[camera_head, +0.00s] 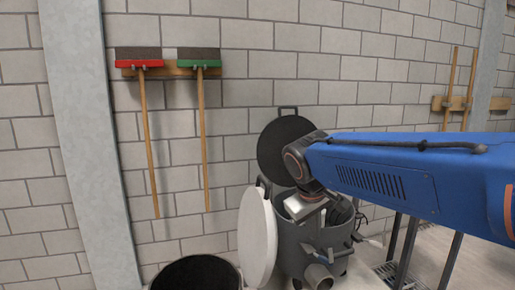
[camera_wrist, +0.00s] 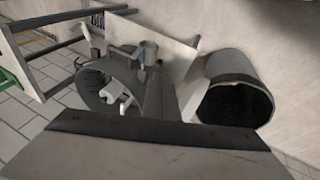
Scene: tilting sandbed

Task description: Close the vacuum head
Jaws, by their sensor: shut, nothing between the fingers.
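The vacuum is a grey drum (camera_head: 291,252) with an open top and a pipe stub (camera_head: 318,277) low on its front. A dark round lid with a handle, seemingly the vacuum head (camera_head: 275,143), stands raised behind the drum, partly hidden by my arm. A white disc (camera_head: 257,238) with a black handle leans upright at the drum's left side. My gripper (camera_head: 306,212) is over the drum's opening, shut and empty; its fingertips are hard to make out, and contact cannot be told. The wrist view shows the drum (camera_wrist: 98,88) from above.
A black bin (camera_head: 197,272) stands left of the drum; it shows open in the wrist view (camera_wrist: 255,73). Two brooms, red (camera_head: 139,62) and green (camera_head: 199,64), hang on the brick wall. A metal frame (camera_head: 406,255) stands to the right.

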